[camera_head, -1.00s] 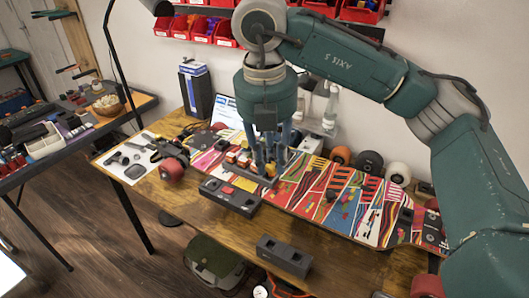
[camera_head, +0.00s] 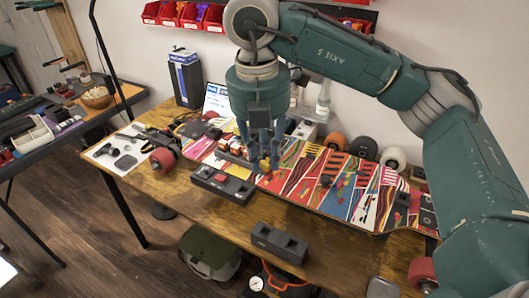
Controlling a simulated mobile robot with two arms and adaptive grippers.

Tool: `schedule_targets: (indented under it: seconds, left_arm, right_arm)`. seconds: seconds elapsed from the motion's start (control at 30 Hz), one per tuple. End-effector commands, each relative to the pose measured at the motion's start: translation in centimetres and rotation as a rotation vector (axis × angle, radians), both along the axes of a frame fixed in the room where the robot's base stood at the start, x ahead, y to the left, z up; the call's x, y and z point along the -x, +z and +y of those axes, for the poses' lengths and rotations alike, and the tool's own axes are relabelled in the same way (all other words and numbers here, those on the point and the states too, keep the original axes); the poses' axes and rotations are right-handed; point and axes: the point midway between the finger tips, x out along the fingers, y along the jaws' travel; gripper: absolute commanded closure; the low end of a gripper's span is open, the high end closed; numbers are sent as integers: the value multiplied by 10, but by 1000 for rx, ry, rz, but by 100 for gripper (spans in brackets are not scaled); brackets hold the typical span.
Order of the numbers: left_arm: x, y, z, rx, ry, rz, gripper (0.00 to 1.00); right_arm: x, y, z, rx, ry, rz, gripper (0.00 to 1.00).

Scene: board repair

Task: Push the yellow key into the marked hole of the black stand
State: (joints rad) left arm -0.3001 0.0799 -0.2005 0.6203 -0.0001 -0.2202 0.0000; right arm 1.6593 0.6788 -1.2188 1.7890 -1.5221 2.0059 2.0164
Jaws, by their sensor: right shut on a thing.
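My right gripper (camera_head: 264,158) points straight down over the skateboard deck (camera_head: 345,190). It is shut on a small yellow-orange piece, which I take to be the yellow key (camera_head: 265,166); its lower end shows between the fingertips. A dark stand with a red square mark (camera_head: 222,184) lies at the deck's front left edge, just left of and in front of the fingertips. The key appears apart from it. I cannot make out a hole in the stand. My left gripper is not in view.
A dark block with recesses (camera_head: 279,242) lies at the front edge of the wooden table (camera_head: 190,205). A black-blue box (camera_head: 185,78) stands at the back left. Wheels (camera_head: 362,148) line the deck's back. Bare wood lies left of the front block.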

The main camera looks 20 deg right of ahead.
Motion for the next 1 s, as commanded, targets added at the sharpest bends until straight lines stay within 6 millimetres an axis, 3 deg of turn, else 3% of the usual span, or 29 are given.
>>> schedule_targets:
  seconds: [0.27, 0.47, 0.7, 1.0]
  left_arm:
    - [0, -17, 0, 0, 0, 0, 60]
    - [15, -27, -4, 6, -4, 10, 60]
    - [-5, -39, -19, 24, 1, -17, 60]
    - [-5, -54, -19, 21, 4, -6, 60]
  right_arm:
    - [0, -20, 0, 0, 0, 0, 100]
    - [0, -32, 0, 0, -1, -1, 100]
    - [0, -47, 0, 0, 0, -1, 100]
    - [0, -65, 0, 0, 0, -1, 100]
